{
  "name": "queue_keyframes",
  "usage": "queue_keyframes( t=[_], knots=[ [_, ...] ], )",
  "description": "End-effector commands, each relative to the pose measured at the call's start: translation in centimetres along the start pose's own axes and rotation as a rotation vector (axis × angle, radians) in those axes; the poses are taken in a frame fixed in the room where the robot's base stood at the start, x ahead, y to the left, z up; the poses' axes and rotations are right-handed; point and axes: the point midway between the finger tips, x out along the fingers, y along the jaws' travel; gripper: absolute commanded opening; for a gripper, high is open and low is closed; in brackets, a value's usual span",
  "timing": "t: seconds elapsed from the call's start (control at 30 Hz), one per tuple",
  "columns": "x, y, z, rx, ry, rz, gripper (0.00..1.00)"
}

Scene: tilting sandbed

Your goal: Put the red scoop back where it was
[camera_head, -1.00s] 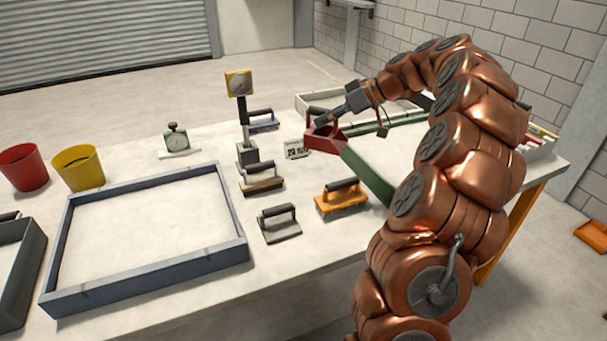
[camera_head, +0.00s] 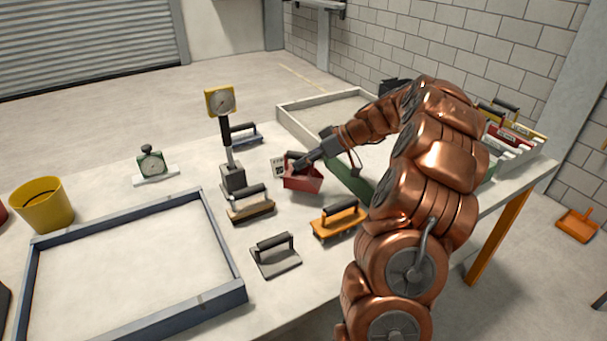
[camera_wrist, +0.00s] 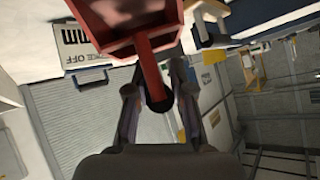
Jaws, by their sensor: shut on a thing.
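The red scoop (camera_head: 303,181) is at the end of my arm in the head view, over or on the white table beside the green-walled tray. In the wrist view the scoop (camera_wrist: 125,22) is at the top with its handle running down between my fingers. My gripper (camera_head: 297,165) is shut on the scoop's handle; it also shows in the wrist view (camera_wrist: 157,95). I cannot tell whether the scoop touches the table.
A yellow-orange float (camera_head: 338,221), a grey float (camera_head: 275,257) and a brown-edged float (camera_head: 250,207) lie in front. A yellow dial gauge on a stand (camera_head: 221,101) rises to the left. The blue-grey frame (camera_head: 240,293) fills the left. A caddy of tools (camera_head: 520,150) stands at the right.

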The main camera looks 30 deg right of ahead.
Motion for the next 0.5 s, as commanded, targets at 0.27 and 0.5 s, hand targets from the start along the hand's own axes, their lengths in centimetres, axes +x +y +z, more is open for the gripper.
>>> queue_keyframes(
  t=[0.27,0.5],
  knots=[
    [1.3,0.5,1.7,0.006,0.001,-0.005,0.00],
    [2.3,1.2,3.2,0.002,0.002,0.004,0.00]
  ],
)
